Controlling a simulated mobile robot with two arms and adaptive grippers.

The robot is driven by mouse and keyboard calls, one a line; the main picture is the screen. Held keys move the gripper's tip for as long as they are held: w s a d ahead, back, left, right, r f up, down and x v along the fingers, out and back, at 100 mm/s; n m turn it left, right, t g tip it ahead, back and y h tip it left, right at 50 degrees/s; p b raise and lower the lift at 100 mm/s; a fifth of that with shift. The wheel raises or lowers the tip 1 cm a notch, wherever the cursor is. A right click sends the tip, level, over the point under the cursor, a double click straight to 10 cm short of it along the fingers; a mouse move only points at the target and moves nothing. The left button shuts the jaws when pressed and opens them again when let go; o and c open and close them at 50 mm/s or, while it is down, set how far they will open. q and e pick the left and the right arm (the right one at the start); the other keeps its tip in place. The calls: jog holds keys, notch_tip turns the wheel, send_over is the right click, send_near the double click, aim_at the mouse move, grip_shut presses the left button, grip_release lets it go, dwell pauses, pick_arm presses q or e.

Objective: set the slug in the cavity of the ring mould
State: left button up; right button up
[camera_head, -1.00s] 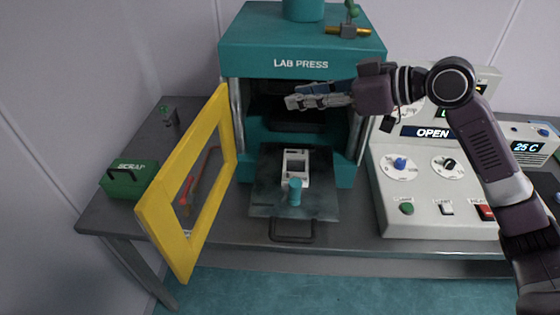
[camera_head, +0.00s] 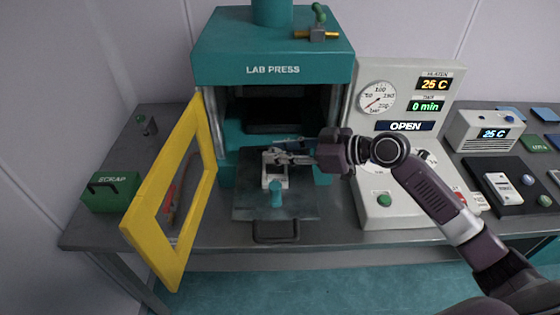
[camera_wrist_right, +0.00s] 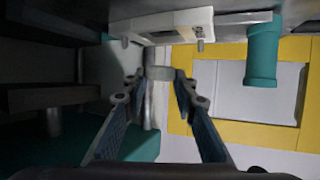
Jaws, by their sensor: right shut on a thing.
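The ring mould appears to be the white block (camera_head: 266,184) with a dark opening, on the dark pulled-out plate (camera_head: 300,208) of the press; its pale side shows at the top of the wrist view (camera_wrist_right: 165,24). My right gripper (camera_head: 270,156) is over the back of this block. In the wrist view my right fingers (camera_wrist_right: 158,84) are closed on a small grey piece, seemingly the slug (camera_wrist_right: 160,73), held at the fingertips. It is apart from the block in that view. The cavity's inside is hidden by my gripper. My left gripper is not in view.
A teal cylinder (camera_head: 277,194) stands at the block's front. The lab press (camera_head: 275,50) is open behind, its yellow guard door (camera_head: 136,233) swung out left. A green scrap box (camera_head: 108,192) stands at far left. The control panel (camera_head: 374,190) is close on the right.

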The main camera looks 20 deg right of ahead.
notch_tip(320, 180, down, 4)
jog(key=shift+f+p, duration=0.1)
jog(key=shift+p, duration=0.25)
jog(key=shift+s+f, duration=0.15)
